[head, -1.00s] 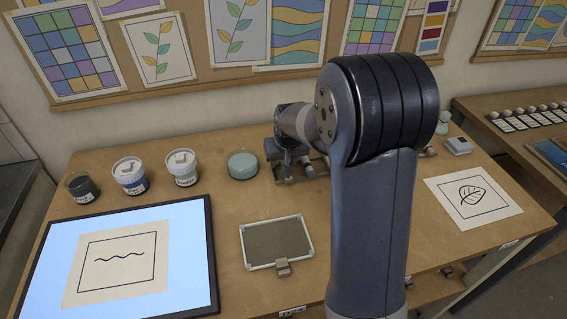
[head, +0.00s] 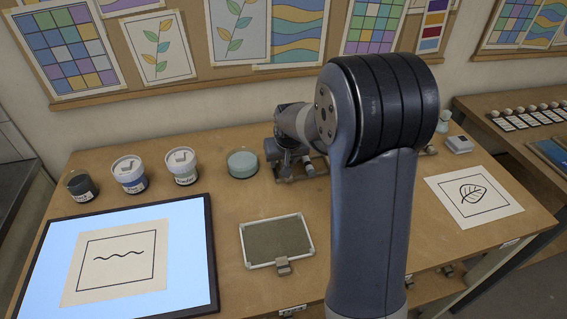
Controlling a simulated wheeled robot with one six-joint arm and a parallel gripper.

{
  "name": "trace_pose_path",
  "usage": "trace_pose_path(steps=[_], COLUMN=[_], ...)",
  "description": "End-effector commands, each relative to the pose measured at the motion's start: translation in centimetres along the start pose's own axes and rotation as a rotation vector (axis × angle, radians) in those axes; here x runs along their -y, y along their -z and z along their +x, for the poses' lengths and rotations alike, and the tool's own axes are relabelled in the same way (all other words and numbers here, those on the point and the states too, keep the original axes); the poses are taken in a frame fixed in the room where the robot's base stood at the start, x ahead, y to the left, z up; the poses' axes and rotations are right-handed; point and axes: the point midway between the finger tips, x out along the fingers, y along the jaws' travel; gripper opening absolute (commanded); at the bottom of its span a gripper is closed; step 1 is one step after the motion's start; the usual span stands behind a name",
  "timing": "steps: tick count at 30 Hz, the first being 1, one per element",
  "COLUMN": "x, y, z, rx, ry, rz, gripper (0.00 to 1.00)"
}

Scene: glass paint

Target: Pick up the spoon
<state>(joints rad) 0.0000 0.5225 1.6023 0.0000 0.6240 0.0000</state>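No spoon can be made out. My arm stands across the middle of the view and hides part of the table behind it. My gripper (head: 290,170) is low over the back of the table, at a tool rest (head: 314,165) just right of the round pale green dish (head: 243,164). The gripper is small and dark here, so its fingers cannot be told apart from the things around it. Whether it holds anything cannot be seen.
Several paint jars (head: 130,174) stand at the back left. A lit light panel (head: 190,245) with a wavy-line sheet lies at front left. A framed grey plate (head: 277,238) lies mid-table.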

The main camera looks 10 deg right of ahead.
Motion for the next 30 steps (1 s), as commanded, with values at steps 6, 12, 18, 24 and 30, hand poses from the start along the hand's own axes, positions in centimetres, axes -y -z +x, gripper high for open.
trace_pose_path(steps=[6,12,18,24,30], x=[0.0,0.0,0.0,0.0,0.0], y=[0.0,0.0,0.0,0.0,0.7], z=[0.0,0.0,0.0,-0.1,-1.4], rx=[0.0,0.0,0.0,0.0,-0.004], ry=[0.0,0.0,0.0,0.0,0.0], rz=[0.0,0.0,0.0,0.0,0.0], gripper=[0.27,0.1,0.0,0.0,0.0])
